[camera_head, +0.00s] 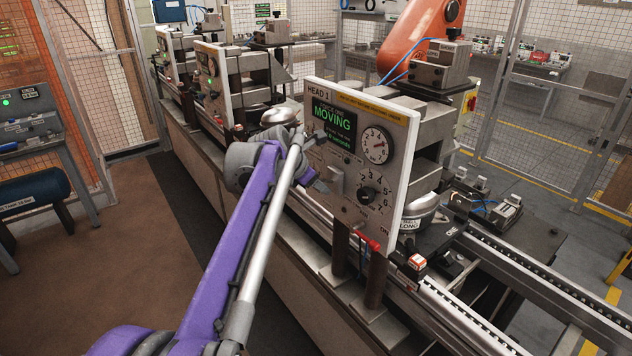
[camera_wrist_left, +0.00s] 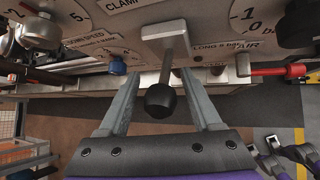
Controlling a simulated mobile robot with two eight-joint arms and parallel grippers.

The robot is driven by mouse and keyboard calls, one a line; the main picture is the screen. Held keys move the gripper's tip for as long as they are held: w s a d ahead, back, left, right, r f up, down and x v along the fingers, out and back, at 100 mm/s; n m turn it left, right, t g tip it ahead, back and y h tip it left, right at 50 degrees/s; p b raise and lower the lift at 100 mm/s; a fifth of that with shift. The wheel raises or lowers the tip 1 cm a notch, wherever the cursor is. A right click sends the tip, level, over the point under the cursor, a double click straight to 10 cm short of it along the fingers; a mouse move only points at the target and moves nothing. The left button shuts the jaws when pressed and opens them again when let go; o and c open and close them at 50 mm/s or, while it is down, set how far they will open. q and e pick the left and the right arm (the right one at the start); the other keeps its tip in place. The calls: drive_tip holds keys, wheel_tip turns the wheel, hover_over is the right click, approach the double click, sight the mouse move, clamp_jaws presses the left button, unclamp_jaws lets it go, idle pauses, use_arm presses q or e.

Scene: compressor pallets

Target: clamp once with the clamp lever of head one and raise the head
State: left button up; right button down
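Head one (camera_head: 398,160) has a white front panel marked HEAD 1, and its green screen (camera_head: 334,122) reads MOVING. My purple left arm reaches to this panel. In the left wrist view, the clamp lever (camera_wrist_left: 164,45) is a pale metal bar with a black ball knob (camera_wrist_left: 160,99). My left gripper (camera_wrist_left: 158,78) has its two grey fingers apart, one on each side of the lever. I see a gap between the knob and both fingers. In the head view, the arm and wrist partly hide the fingers.
A round dial (camera_head: 376,145) and a numbered selector knob (camera_head: 367,196) sit on the panel. A red air handle (camera_head: 367,240) sticks out below. Rails (camera_head: 545,290) run along the bench to the right. More heads stand behind. The floor at left (camera_head: 140,270) is clear.

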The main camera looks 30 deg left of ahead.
use_arm(q)
drive_tip(key=v, duration=1)
drive_tip(key=shift+s+r, duration=0.25)
drive_tip(key=shift+s, duration=0.1)
drive_tip(key=s+d+f+m+g, duration=0.2)
drive_tip(key=s+d+f+m, duration=0.9)
drive_tip(key=d+f+m, duration=0.4)
drive_tip(key=s+d+f+m+g, duration=0.1)
drive_tip(key=s+d+f+m, duration=0.3)
drive_tip(key=s+f+m, duration=1)
drive_tip(key=shift+f+m, duration=0.65)
drive_tip(key=shift+m, duration=0.45)
drive_tip(key=shift+d, duration=0.1)
